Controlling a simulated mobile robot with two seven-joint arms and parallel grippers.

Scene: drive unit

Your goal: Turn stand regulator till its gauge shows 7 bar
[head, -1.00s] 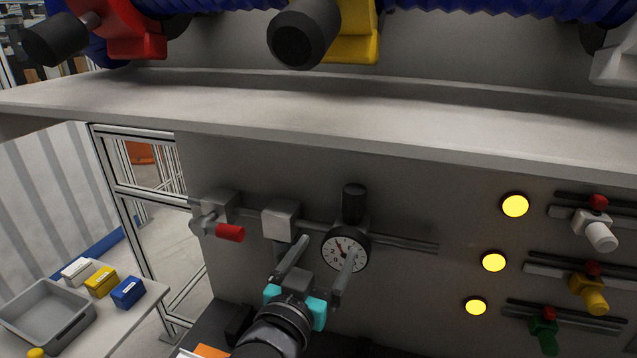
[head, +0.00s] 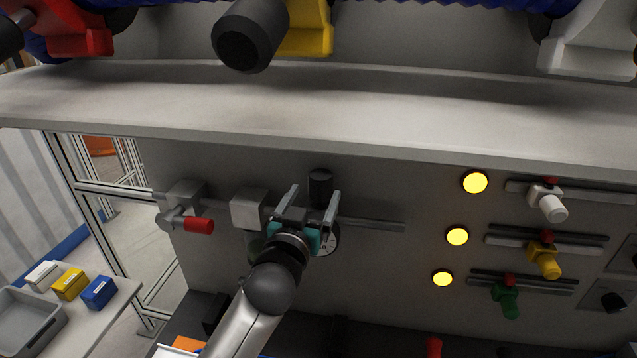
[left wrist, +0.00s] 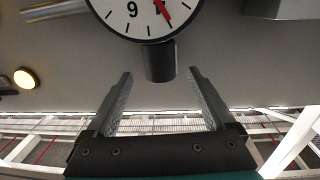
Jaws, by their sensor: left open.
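The stand regulator has a black knob (head: 321,186) above a round white gauge (head: 330,240) on the grey panel. My left gripper (head: 314,194) is open, with its fingertips in front of the knob, one to each side of it in the picture. Its body covers much of the gauge. In the left wrist view the gauge (left wrist: 150,14) is cut off by the top edge, with a red needle, and its reading cannot be told. The knob (left wrist: 160,62) lies there between the fingertips (left wrist: 160,73), with no visible contact. My right gripper is out of view.
A shelf (head: 330,105) overhangs the panel. A red-handled valve (head: 198,226) and a grey block (head: 247,209) sit left of the regulator. Yellow lamps (head: 457,237) and small coloured valves (head: 543,260) are on the right. A table at left holds small boxes (head: 70,283).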

